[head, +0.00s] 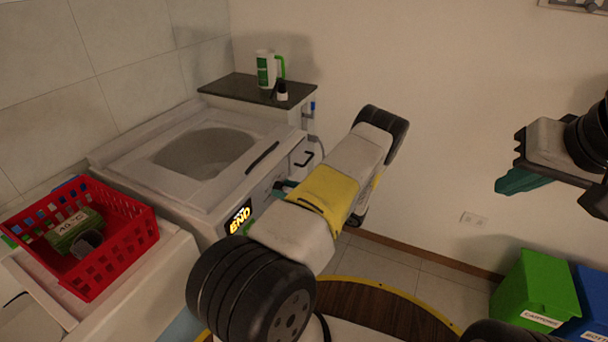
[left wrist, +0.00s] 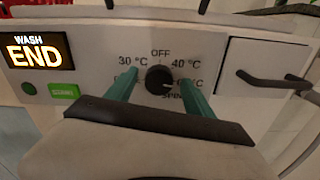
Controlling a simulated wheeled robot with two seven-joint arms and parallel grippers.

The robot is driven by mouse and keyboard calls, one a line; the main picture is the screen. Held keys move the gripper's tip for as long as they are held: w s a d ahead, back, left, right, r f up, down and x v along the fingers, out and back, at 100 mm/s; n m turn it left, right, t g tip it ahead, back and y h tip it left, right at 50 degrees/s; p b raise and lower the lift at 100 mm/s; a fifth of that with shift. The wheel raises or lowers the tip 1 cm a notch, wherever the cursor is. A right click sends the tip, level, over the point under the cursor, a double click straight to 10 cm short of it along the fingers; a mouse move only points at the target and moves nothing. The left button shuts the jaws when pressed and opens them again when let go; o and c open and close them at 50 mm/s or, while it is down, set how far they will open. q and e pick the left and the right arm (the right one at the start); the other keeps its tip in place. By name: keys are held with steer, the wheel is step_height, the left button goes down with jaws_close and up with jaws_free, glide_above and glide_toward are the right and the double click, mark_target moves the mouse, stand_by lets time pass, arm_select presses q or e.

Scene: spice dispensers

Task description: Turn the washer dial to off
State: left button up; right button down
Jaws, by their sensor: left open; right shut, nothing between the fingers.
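The washer (head: 170,160) stands against the wall, and its front panel shows close up in the left wrist view. The black round dial (left wrist: 158,79) sits on that panel, with OFF printed above it, 30 °C at upper left, 40 °C at upper right and SPIN below right. A small light mark on the dial seems to point to the lower right. My left gripper (left wrist: 158,92) is open, with one teal finger on each side of the dial; contact is unclear. In the head view my left arm mostly hides it (head: 284,187). My right gripper (head: 522,180) is shut and empty, far from the washer.
A lit END display (left wrist: 36,52) and a green start button (left wrist: 64,91) are left of the dial; a drawer handle (left wrist: 272,79) is right. A red basket (head: 120,235) stands left of the washer. Green (head: 535,290) and blue (head: 592,300) bins stand at lower right.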

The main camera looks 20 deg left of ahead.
arm_select(q)
steer(key=shift+a, duration=0.15)
jaws_close()
steer(key=shift+n, duration=0.3)
steer(key=n, duration=0.4)
steer(key=shift+s, duration=0.1)
steer(key=n, duration=0.5)
steer(key=shift+n, duration=0.4)
steer(key=n, duration=0.4)
steer(key=shift+s+f+n, duration=0.1)
steer(key=shift+f+n, duration=0.05)
steer(key=shift+n, duration=0.15)
steer(key=n, duration=0.4)
steer(key=shift+f+n, duration=0.1)
steer(key=shift+n, duration=0.3)
